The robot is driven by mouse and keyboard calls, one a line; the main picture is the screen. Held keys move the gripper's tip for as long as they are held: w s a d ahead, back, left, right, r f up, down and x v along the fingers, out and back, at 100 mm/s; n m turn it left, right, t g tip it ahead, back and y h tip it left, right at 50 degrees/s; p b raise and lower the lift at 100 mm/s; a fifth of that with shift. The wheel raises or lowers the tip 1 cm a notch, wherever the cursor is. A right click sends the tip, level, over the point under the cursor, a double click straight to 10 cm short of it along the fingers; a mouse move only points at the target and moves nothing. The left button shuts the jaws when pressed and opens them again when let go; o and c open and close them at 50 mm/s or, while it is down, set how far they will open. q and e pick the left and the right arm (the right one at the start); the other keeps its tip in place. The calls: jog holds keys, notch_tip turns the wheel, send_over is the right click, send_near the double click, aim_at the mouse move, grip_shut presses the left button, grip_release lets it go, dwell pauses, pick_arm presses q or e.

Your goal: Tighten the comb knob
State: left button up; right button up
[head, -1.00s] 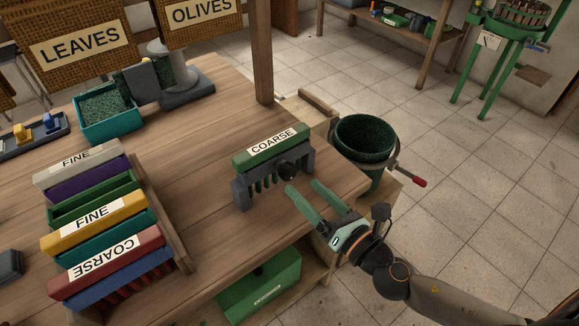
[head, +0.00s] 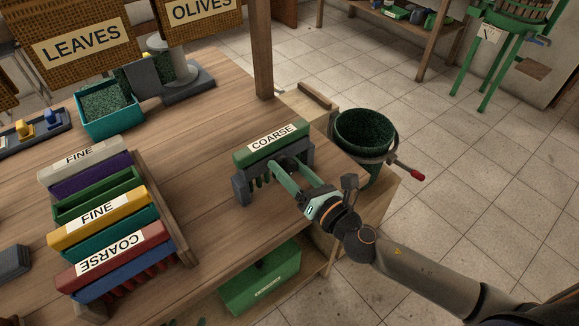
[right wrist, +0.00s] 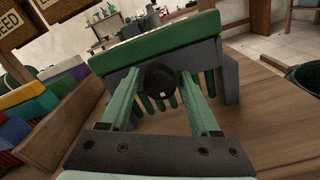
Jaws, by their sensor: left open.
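The green comb labelled COARSE (head: 265,151) stands upright in a dark grey holder (head: 241,185) near the right edge of the wooden table. Its black round knob (right wrist: 161,81) is on the front face and is mostly hidden by the fingers in the head view. My right gripper (head: 289,166) reaches in from the right at the knob. In the right wrist view its two green fingers are apart, one on each side of the knob, with a narrow gap showing on both sides. My left gripper is not in view.
A rack of coloured combs (head: 172,215) labelled FINE and COARSE stands at left. A green bucket (head: 365,139) with a red-handled crank is just right of the comb. A wooden post (head: 262,50) rises behind. A green crate (head: 258,285) sits below the table.

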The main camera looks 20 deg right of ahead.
grip_shut()
jog(key=shift+m, duration=0.3)
jog(key=m, duration=0.7)
jog(key=shift+m, duration=1.3)
jog(key=m+p, duration=0.1)
jog(key=m, duration=0.2)
jog(key=shift+m+p, duration=0.3)
jog(key=shift+f+m+p, duration=0.15)
jog(key=shift+m+p, duration=0.7)
jog(key=shift+m, duration=1.25)
